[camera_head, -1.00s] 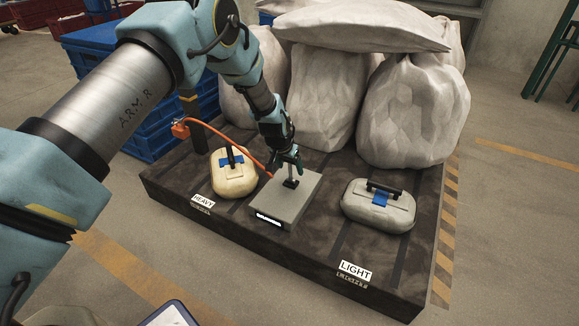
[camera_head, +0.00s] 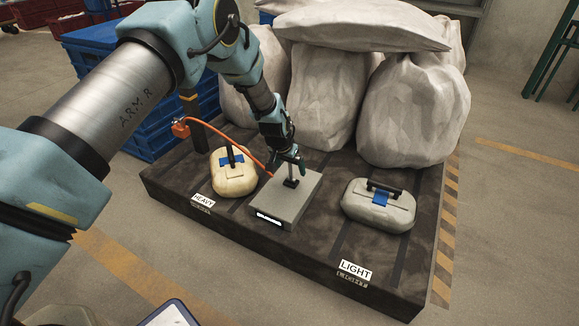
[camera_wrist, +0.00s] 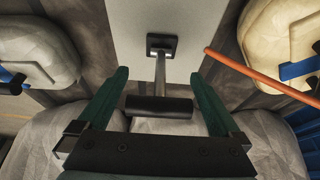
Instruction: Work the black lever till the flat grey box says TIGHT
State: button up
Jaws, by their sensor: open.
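The flat grey box (camera_head: 286,200) sits on the dark platform between two castings. A small white display (camera_head: 269,219) is on its front side, too small to read. The lever rises from a black base (camera_head: 291,183) on the box top. In the wrist view the lever has a metal stem (camera_wrist: 160,72) and a black cross handle (camera_wrist: 158,106). My gripper (camera_wrist: 158,92) is open, with one green finger on each side of the handle, apart from it. In the head view my gripper (camera_head: 290,162) is at the top of the lever.
A cream casting (camera_head: 234,180) is left by the HEAVY label (camera_head: 203,200), a grey casting (camera_head: 379,212) right near the LIGHT label (camera_head: 355,269). An orange hose (camera_head: 233,140) runs to the box's left side. Large pale sacks (camera_head: 414,110) stand close behind.

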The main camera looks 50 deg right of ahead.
jog(key=p+v, duration=0.3)
jog(key=v, duration=0.7)
jog(key=shift+a+r, duration=0.15)
jog(key=shift+r, duration=0.2)
